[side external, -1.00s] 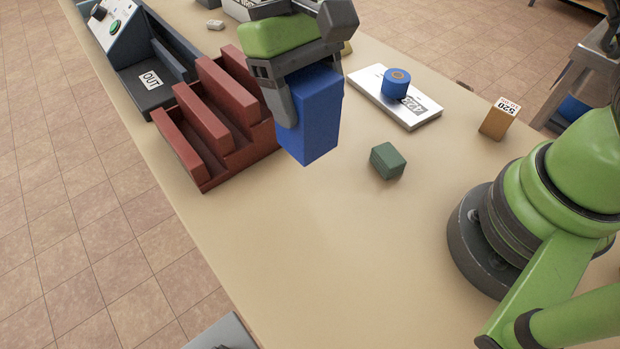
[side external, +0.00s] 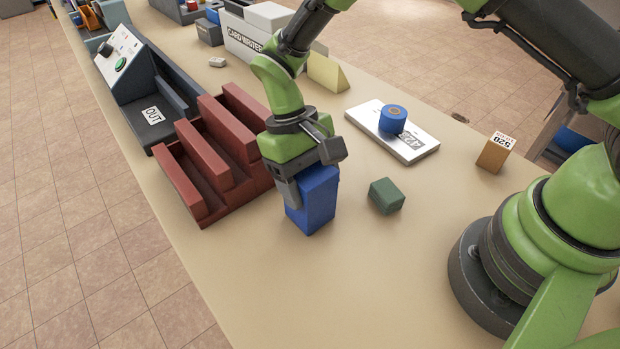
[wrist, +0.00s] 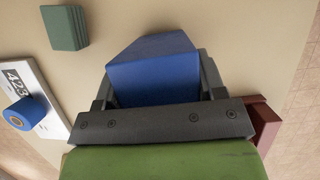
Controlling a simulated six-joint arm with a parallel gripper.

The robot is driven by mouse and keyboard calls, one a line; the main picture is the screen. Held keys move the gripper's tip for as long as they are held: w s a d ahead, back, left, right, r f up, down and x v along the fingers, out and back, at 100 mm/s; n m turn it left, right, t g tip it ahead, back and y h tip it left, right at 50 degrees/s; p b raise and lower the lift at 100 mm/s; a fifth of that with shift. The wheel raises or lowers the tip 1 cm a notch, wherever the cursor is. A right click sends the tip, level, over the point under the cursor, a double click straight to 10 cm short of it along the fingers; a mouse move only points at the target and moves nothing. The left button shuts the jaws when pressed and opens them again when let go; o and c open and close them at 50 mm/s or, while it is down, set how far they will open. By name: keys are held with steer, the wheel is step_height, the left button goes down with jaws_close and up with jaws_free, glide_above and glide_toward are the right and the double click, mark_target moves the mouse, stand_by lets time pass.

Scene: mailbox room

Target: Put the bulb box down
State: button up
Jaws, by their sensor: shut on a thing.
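The bulb box appears to be the blue box (side external: 314,203), upright between the jaws of my gripper (side external: 305,188). My gripper is shut on its upper part from above. The box's lower end is at or very near the tabletop; I cannot tell whether it touches. In the wrist view the blue box (wrist: 155,75) sits between the two fingers of my gripper (wrist: 160,90). No writing shows on the box.
The red stepped rack (side external: 205,160) stands close to the left of the box. A small green box (side external: 386,196) lies to its right. A blue roll (side external: 393,119) rests on a white labelled parcel (side external: 415,146). A brown box (side external: 495,152) stands further right. The front tabletop (side external: 290,290) is clear.

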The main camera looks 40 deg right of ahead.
steer(key=shift+f, duration=0.1)
steer(key=o, duration=0.9)
steer(key=shift+o, duration=0.2)
